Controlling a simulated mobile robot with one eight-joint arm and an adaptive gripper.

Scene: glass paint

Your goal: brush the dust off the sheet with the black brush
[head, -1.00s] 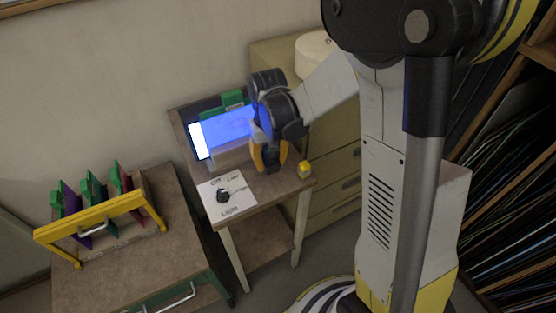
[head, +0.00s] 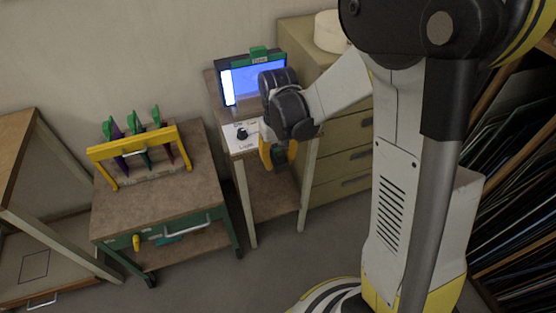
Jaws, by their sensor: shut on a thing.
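The blue sheet (head: 262,80) with a green clip (head: 259,54) on top stands upright in a dark frame on the small table at the back. It glows blue, with a bright white strip at its left edge. Dust on it is too small to tell. My gripper (head: 279,158) points down just in front of the table's right part, its yellow fingers apart from the sheet. It is shut on a dark thing between the fingers, apparently the black brush, mostly hidden. My wrist covers the sheet's lower right corner.
A white card with a black knob (head: 242,134) lies on the small table. Drawers (head: 345,155) stand behind my arm. A wooden table (head: 14,150) is at far left. Floor is clear in front.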

